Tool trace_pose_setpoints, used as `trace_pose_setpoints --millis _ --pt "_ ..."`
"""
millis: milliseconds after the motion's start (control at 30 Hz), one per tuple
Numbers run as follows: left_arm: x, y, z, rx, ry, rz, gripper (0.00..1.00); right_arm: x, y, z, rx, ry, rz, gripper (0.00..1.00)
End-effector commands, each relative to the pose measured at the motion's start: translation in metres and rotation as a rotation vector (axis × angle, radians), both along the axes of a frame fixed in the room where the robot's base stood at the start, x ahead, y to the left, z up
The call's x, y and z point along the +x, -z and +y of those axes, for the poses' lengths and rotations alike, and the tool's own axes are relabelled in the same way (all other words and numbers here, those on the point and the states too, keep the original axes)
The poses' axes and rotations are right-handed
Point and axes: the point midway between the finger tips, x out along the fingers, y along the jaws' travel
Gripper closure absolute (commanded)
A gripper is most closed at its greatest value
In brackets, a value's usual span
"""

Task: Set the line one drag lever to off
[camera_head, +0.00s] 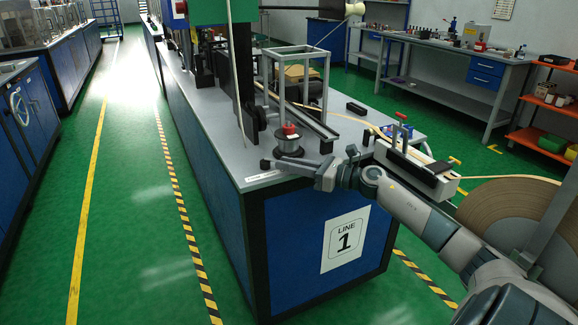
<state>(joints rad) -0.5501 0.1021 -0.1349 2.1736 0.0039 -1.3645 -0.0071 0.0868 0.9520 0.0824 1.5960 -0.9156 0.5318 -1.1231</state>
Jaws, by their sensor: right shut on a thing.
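The line one bench carries a "LINE 1" sign (345,239) on its blue end panel. A round metal drum unit (289,145) with a red top stands at the near corner of the bench. A dark lever-like bar with a round black end (265,164) sticks out to the left at the drum's foot. My right gripper (322,174) reaches in from the right and is shut on this lever, close beside the drum. The fingertips are small and partly hidden, so the exact grip is unclear. My left gripper is out of view.
A long block with red-topped handles (402,135) sits at the bench's right edge, behind my right arm. A large brown tape roll (505,215) stands to the right, its tape running to the block. A metal frame (300,85) and a dark post rise behind the drum.

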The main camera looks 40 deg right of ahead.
Motion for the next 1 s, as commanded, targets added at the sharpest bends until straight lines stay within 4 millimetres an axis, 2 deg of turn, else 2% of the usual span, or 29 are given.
trace_pose_setpoints --millis 167,200,233,667,833,1000 --pt "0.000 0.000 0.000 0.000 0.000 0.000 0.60 0.001 -0.002 -0.002 -0.001 0.004 -0.002 1.00" --pt "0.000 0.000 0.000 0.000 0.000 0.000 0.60 0.001 -0.002 -0.002 -0.001 0.004 -0.002 0.79" --pt "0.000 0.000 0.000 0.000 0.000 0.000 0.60 0.001 -0.002 -0.002 -0.001 0.004 -0.002 0.74" --pt "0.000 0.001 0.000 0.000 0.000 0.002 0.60 -0.002 0.000 -0.002 -0.001 0.003 0.000 0.74" --pt "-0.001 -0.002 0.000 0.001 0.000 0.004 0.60 -0.012 0.001 -0.007 -0.001 0.003 0.001 0.74" --pt "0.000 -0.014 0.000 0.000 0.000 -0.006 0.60 -0.027 0.002 -0.015 -0.002 0.003 0.002 0.74"
